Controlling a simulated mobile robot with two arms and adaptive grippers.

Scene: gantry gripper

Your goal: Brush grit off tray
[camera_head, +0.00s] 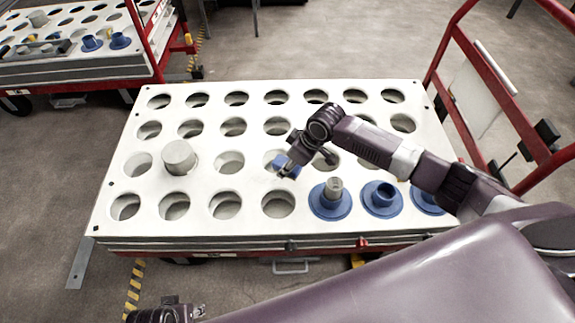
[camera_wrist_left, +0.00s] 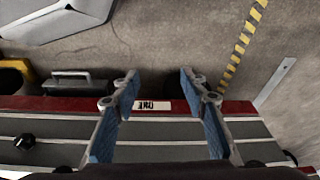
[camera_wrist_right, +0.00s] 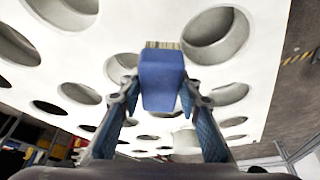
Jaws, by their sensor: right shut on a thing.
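The white tray (camera_head: 150,200) with rows of round holes lies on a cart in front of me. I cannot make out grit on it. My right gripper (camera_head: 289,167) is over the middle of the tray, shut on a blue brush (camera_wrist_right: 161,78). In the right wrist view, the brush's pale bristles point away from the gripper, over the white surface. I cannot tell whether they touch it. My left gripper (camera_wrist_left: 158,82) is open and empty, past the cart's front edge; only part of it shows at the bottom of the head view (camera_head: 196,311).
A grey cylinder (camera_head: 179,157) stands in a left hole. Blue flanged pieces (camera_head: 382,199) sit along the front right; one (camera_head: 330,203) holds a grey part. Red cart rails (camera_head: 500,85) rise at the right. Another cart (camera_head: 85,70) stands back left.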

